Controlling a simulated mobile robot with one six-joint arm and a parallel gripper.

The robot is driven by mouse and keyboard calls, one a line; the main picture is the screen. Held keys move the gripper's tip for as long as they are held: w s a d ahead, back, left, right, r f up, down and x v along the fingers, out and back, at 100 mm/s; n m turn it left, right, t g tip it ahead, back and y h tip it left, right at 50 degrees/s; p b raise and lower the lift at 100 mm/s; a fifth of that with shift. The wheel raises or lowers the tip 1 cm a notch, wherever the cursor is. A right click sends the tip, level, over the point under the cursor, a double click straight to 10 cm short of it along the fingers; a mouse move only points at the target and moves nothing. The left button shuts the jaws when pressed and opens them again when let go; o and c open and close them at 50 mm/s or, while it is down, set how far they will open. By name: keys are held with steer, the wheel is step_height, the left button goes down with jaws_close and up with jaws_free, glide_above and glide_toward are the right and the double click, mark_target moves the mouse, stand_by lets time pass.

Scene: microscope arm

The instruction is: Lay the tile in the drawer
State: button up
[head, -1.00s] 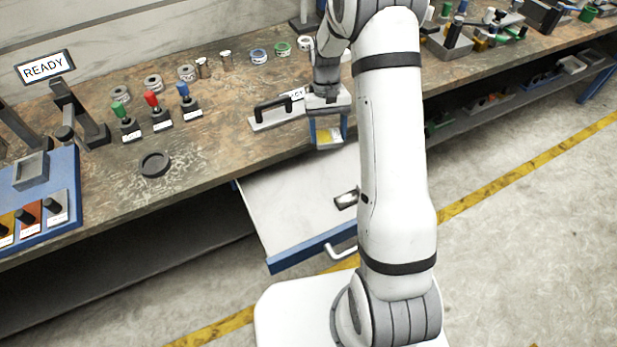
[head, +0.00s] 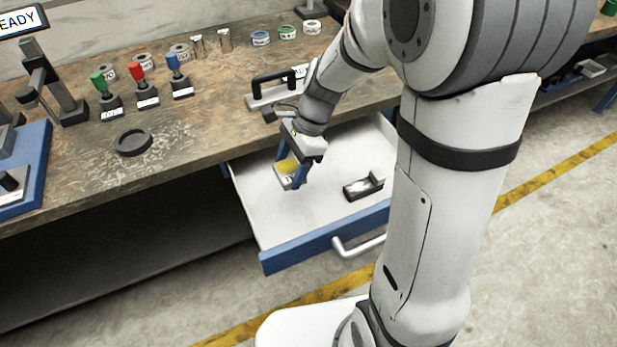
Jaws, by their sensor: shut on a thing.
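My gripper (head: 292,173) points down over the open drawer (head: 265,215) in the head view. Its blue fingers are shut on the tile (head: 285,170), a small flat piece with a yellow and grey face. The tile is inside the drawer's outline, near its left side. I cannot tell whether it touches the drawer floor. The fingers hide part of it. The drawer is pulled out from under the bench, with a white inside, a blue front and a pale handle (head: 357,246).
A small dark tray-like piece (head: 363,187) lies in the drawer, right of the tile. The bench edge overhangs the drawer's back. A black-handled block (head: 278,90), several stamps (head: 139,86) and a dark round dish (head: 132,142) stand on the bench. The drawer's front middle is clear.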

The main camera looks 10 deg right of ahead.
mark_target(287, 204)
step_height(287, 204, down, 10)
steer(key=shift+r+b, duration=0.1)
steer(key=shift+b, duration=1)
steer(key=o, duration=1.4)
steer(key=shift+o, duration=0.2)
